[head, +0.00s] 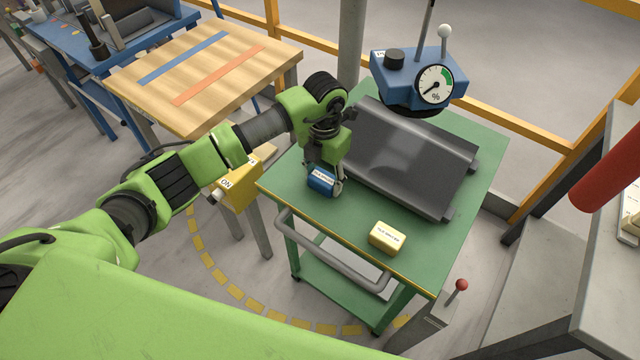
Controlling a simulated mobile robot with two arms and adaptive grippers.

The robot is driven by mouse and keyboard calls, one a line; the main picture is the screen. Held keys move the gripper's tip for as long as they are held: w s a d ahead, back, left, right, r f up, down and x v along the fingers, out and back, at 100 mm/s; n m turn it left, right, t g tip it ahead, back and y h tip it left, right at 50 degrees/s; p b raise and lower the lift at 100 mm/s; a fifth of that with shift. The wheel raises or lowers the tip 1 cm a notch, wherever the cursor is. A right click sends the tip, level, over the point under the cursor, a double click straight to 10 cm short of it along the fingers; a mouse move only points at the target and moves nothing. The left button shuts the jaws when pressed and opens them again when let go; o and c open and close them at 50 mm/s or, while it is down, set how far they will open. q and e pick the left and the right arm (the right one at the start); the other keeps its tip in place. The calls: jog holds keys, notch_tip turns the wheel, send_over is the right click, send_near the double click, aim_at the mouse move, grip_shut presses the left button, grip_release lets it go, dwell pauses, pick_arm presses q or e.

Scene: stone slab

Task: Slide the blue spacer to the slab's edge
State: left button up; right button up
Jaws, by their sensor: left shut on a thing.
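The blue spacer (320,183) is a small blue block with a white label on the green table, close to the table's left front side. My left gripper (325,186) reaches down from above and is shut on the blue spacer, with its fingers at the block's sides. Whether the spacer touches the table top is hard to tell. The dark grey slab (410,155) lies on the green table (360,215) just right of the gripper. A gap of green shows between the spacer and the slab's front part. My right gripper is not in view.
A yellow labelled block (387,238) sits near the table's front edge. A blue gauge unit (418,75) hangs over the slab's back end. A yellow ON box (238,182) stands left of the table. A wooden-topped table (205,70) is behind left. Green table top is free between spacer and yellow block.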

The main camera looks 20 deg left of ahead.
pick_arm(q)
jog(key=shift+w+d+b, duration=0.25)
jog(key=shift+w+b, duration=0.3)
jog(key=shift+w, duration=0.1)
jog(key=shift+w+d+b, duration=0.25)
jog(key=shift+w+b, duration=0.25)
jog(key=shift+w, duration=0.15)
jog(key=o, duration=1.2)
